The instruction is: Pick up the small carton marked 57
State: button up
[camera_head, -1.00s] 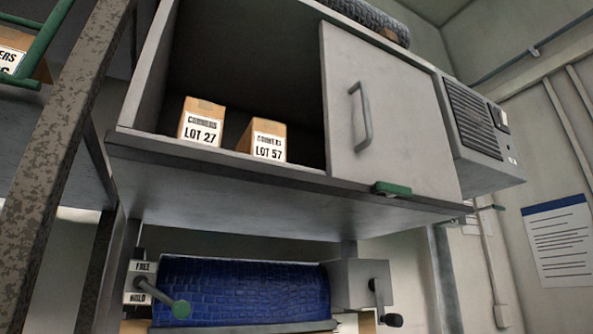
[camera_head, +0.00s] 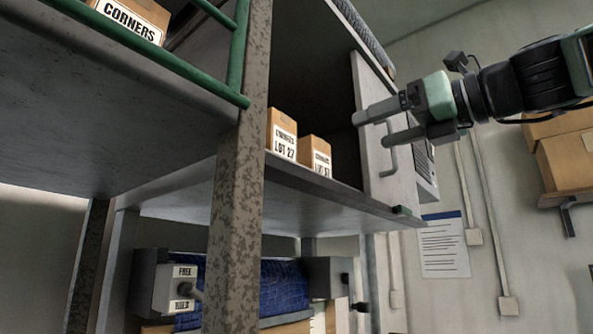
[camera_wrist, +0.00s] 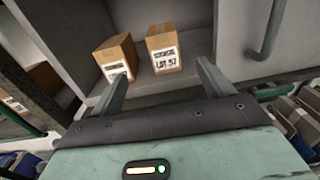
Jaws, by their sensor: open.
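The small carton marked LOT 57 (camera_head: 316,157) stands upright near the front edge of the open cabinet shelf. It also shows in the wrist view (camera_wrist: 163,48), ahead of my fingers. A second carton, marked LOT 27 (camera_head: 282,135), stands to its left, and it shows in the wrist view too (camera_wrist: 116,58). My gripper (camera_head: 358,130) is open and empty, in front of the cabinet and to the right of both cartons. In the wrist view the fingertips (camera_wrist: 160,78) lie nearer the camera than the cartons, with nothing between them.
A mottled upright post (camera_head: 238,200) stands left of the opening. A green rail (camera_head: 160,55) edges the left shelf, which holds a CORNERS box (camera_head: 130,18). A blue roll (camera_head: 285,287) lies below.

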aim_at(320, 149)
jog(key=p+x, duration=0.9)
jog(key=x, duration=0.3)
jog(key=shift+p, duration=0.4)
jog(key=shift+p+x, duration=1.25)
jog(key=shift+x, duration=1.45)
jog(key=shift+w+d+r, duration=0.1)
jog(key=shift+w+d, duration=0.05)
jog(key=shift+w, duration=0.05)
jog(key=c, duration=1)
jog(key=shift+c, duration=1)
